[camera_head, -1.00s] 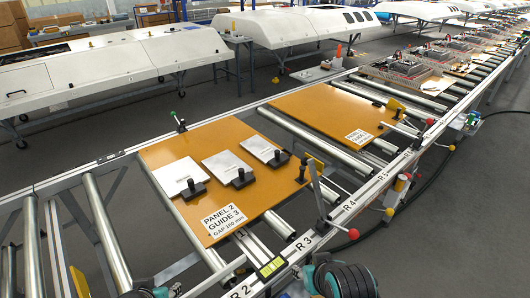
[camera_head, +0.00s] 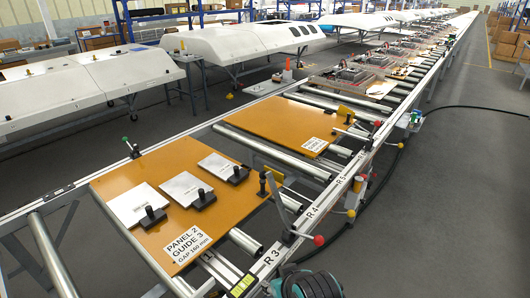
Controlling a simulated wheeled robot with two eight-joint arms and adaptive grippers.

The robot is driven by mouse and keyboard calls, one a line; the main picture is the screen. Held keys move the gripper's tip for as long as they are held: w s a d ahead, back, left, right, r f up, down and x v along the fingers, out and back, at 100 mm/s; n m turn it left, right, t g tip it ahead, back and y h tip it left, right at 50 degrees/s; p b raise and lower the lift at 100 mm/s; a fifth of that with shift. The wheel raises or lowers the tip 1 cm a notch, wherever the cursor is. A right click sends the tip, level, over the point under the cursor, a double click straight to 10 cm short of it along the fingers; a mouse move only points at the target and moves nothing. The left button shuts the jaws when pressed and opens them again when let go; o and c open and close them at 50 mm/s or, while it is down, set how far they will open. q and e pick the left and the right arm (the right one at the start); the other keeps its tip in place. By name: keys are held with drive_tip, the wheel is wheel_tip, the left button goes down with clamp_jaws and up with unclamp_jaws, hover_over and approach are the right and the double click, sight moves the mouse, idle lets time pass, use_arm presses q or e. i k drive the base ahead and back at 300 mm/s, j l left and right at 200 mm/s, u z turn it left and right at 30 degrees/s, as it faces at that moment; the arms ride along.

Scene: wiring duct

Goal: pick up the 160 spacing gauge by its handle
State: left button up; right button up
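Three pale flat gauge plates with black knob handles lie in a row on the orange panel (camera_head: 130,185). The near-left plate (camera_head: 130,203) has its handle (camera_head: 151,215) at its lower right. The middle plate (camera_head: 183,187) has its handle (camera_head: 203,197) toward the right. The far-right plate (camera_head: 220,165) has its handle (camera_head: 238,174) at its right end. Their markings are too small to read, so I cannot tell which is the 160 gauge. A label (camera_head: 188,246) on the panel reads PANEL 2, GUIDE 3, GAP 160 mm. Neither gripper's fingers show.
A dark ribbed, teal-edged part of mine shows at the bottom edge. A second orange panel (camera_head: 275,125) lies farther along the roller conveyor. Upright levers with coloured knobs, such as the red knob (camera_head: 318,240), stand along the right rail. The grey floor at right is mostly clear.

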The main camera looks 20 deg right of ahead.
sight(188, 190)
drive_tip(key=u, duration=0.4)
drive_tip(key=l+u, duration=0.45)
drive_tip(key=k+l+u, duration=0.15)
drive_tip(key=l+u, duration=0.35)
drive_tip(key=l, duration=0.55)
drive_tip(key=k+l+u, duration=0.1)
drive_tip(key=l, duration=0.4)
drive_tip(key=k+l+u, duration=0.1)
drive_tip(key=l, duration=0.45)
drive_tip(key=i, duration=0.15)
